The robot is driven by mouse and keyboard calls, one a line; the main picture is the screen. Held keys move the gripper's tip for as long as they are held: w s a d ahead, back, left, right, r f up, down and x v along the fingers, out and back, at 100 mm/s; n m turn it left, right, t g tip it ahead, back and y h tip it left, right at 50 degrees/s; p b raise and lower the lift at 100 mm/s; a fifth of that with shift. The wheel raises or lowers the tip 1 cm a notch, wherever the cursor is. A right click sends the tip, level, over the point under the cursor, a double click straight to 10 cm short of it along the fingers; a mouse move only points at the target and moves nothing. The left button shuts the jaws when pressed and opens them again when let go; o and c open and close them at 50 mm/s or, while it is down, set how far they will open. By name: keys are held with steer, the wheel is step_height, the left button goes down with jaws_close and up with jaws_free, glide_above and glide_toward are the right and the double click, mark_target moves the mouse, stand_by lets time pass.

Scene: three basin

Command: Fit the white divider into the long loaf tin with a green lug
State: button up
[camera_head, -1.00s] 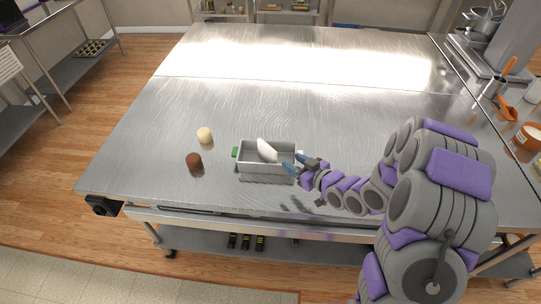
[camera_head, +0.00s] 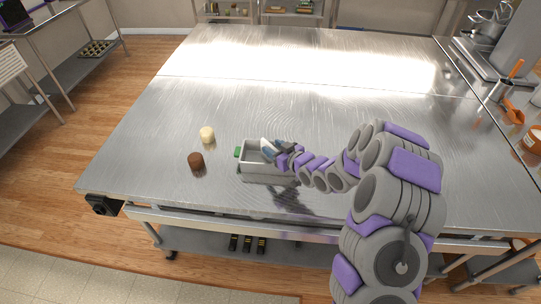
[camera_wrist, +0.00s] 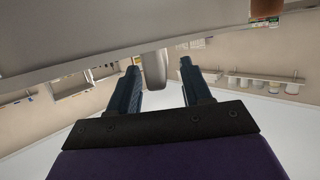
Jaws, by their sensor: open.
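The long loaf tin (camera_head: 262,171) is grey metal and stands near the table's front edge. The white divider (camera_head: 266,148) stands up tilted in the tin's opening, partly hidden by my gripper. Whether it is seated in the tin cannot be told. My gripper (camera_head: 275,147) is over the tin's right part, beside the divider. In the wrist view its two fingers are open, with the divider (camera_wrist: 154,70) between them and a gap on each side.
A brown cylinder (camera_head: 196,161) and a cream cylinder (camera_head: 207,135) stand on the table left of the tin. The metal table (camera_head: 330,105) is clear behind the tin. An orange-and-white tub (camera_head: 531,138) is at the far right.

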steer(key=shift+x, duration=1.3)
steer(key=shift+s, duration=0.1)
steer(key=shift+c, duration=0.2)
jaws_close()
